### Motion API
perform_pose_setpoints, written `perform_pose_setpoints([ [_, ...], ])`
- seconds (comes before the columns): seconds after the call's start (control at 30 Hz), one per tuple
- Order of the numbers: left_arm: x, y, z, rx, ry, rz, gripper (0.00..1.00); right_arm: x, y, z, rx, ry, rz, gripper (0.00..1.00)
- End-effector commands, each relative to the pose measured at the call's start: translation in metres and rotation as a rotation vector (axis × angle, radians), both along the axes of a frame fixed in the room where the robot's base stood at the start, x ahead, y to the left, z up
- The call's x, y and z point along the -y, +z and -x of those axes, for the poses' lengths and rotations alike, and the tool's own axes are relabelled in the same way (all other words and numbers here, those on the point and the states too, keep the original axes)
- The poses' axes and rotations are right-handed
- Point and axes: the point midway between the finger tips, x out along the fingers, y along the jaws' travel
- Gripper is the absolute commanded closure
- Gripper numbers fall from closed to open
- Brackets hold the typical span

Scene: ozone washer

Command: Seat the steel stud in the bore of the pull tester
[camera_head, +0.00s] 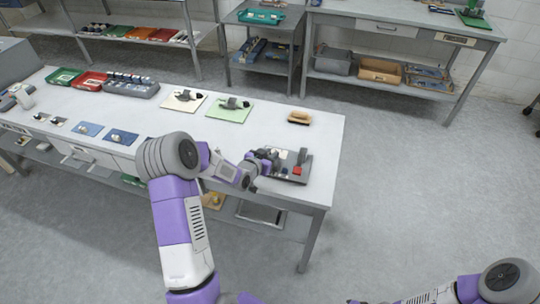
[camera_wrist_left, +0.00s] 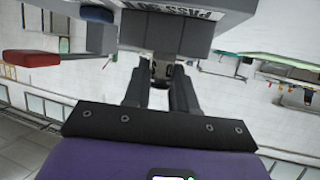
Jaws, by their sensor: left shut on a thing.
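The pull tester (camera_head: 290,178) stands near the right end of the long table, a dark grey unit with a red part on top. In the left wrist view its grey body (camera_wrist_left: 188,38) with the lettering PASS fills the top, and a red part shows at the left. My left gripper (camera_head: 262,160) is at the tester's left side. In the left wrist view its two dark fingers (camera_wrist_left: 160,88) are shut on a small metallic piece (camera_wrist_left: 161,70), which I take as the steel stud. Its far end and the bore are hidden by the tester.
A wooden-backed brush (camera_head: 299,118) lies behind the tester. A green mat (camera_head: 229,115) and a cream mat (camera_head: 184,106) with small fixtures lie to the left. Red (camera_head: 89,85) and green (camera_head: 63,78) trays stand farther left.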

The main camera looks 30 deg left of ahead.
Motion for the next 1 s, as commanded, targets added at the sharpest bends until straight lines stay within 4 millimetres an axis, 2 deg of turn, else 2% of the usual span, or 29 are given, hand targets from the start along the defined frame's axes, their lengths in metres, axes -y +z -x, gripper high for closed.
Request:
perform_pose_setpoints([
  [0.17,0.0,-0.005,0.0,0.0,-0.001,0.0,1.0,0.0,-0.006,0.0,0.0,0.0,0.0,1.0],
  [0.2,0.0,-0.004,0.0,-0.001,-0.001,0.0,0.68,0.0,-0.004,0.0,0.0,0.0,0.0,1.0],
  [0.33,0.0,-0.003,0.0,-0.001,-0.001,0.0,0.48,0.0,-0.004,0.0,0.0,0.0,0.0,1.0],
  [0.77,0.0,0.003,0.002,-0.001,0.0,0.0,0.48,0.0,0.002,0.0,0.0,0.0,0.0,1.0],
  [1.0,-0.002,0.021,0.047,-0.002,0.003,-0.001,0.48,0.0,0.008,0.0,0.0,0.0,0.0,1.0],
])
